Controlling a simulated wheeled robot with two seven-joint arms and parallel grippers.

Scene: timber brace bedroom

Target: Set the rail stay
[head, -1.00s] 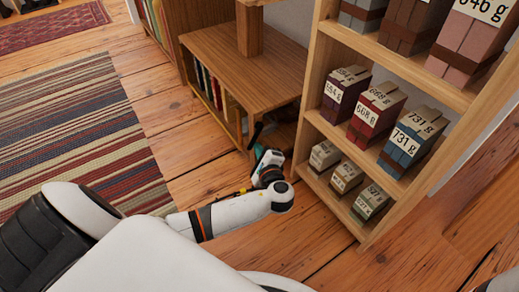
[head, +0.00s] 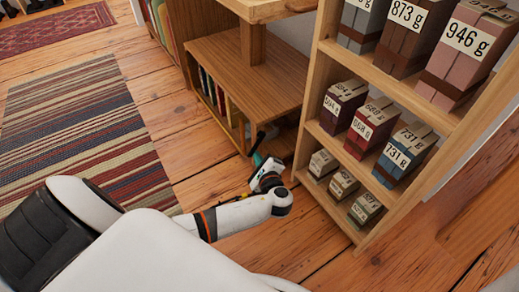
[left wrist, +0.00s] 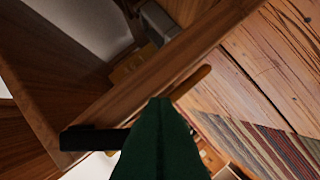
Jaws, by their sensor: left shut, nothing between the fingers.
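My left gripper (head: 258,158) is low beside the front right corner of a wooden shelf unit (head: 262,85), between it and the weight rack. In the left wrist view its dark green fingers (left wrist: 158,120) are shut and empty. They point at a wooden board edge (left wrist: 135,97). A dark bar (left wrist: 92,139) lies across that board, left of the fingers. I cannot tell which part, if any, is the rail stay. My right gripper is not in view.
A wooden rack (head: 306,178) at the right holds several labelled weight blocks (head: 402,157) on its shelves, close to my left forearm. Books (head: 212,90) stand in the low shelf. A striped rug (head: 85,140) lies left. Bare floor lies around the arm.

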